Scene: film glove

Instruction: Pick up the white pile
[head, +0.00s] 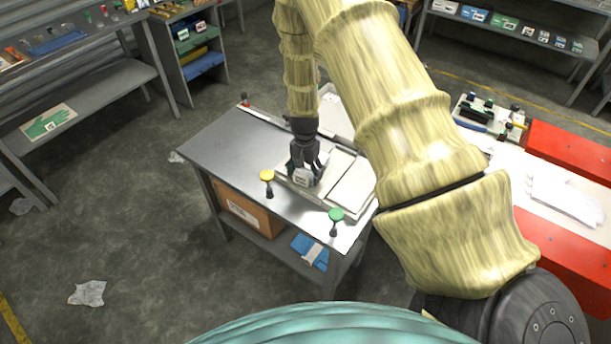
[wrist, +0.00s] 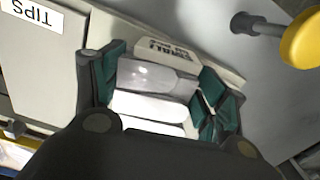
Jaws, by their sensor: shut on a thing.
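The white pile (wrist: 148,105) shows in the wrist view as several pale, rounded layers lying side by side. My gripper (wrist: 165,78) has its green-padded fingers on both ends of the pile and is shut on it. In the head view my gripper (head: 306,168) points down over the steel table, with the white pile (head: 302,181) partly hidden between its fingers. The pile is at a compartment of a pale tray (head: 285,179). Whether it touches the tray floor cannot be told.
The steel table (head: 225,150) carries a yellow knob (head: 267,176) and a green knob (head: 336,214) near its front edge. A tray label reading TIPS (wrist: 32,13) shows beside my gripper. A cardboard box (head: 248,214) sits on the lower shelf. Red bins (head: 570,150) stand right.

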